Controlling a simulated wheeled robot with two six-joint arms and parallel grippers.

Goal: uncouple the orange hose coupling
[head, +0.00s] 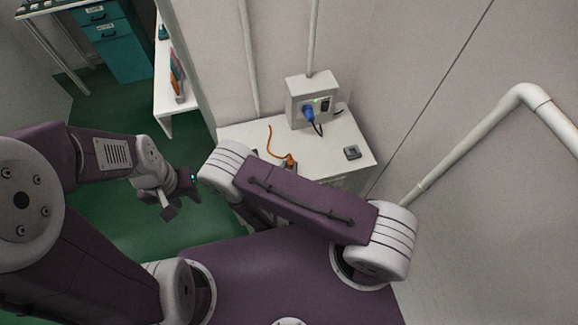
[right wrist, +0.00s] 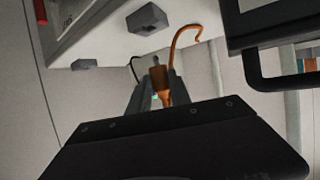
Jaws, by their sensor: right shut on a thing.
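The orange hose coupling (right wrist: 161,78) is between the grey fingers of my right gripper (right wrist: 156,92) in the right wrist view, with a dark grey tip at its upper end. An orange hose (right wrist: 184,32) curves beside it, partly hidden behind it. In the head view the orange hose (head: 270,141) lies on a white bench top, and the orange coupling (head: 290,161) shows just above my right arm. That arm hides my right gripper there. My left gripper (head: 181,203) hangs empty over the green floor with its fingers apart, away from the coupling.
The white bench top (head: 236,131) carries a wall-side socket box (head: 313,99) with a blue plug (head: 309,115) and a small grey block (head: 352,152). A pale pipe (head: 440,170) runs along the right wall. A shelf with bottles and teal drawers (head: 120,50) stand at back left.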

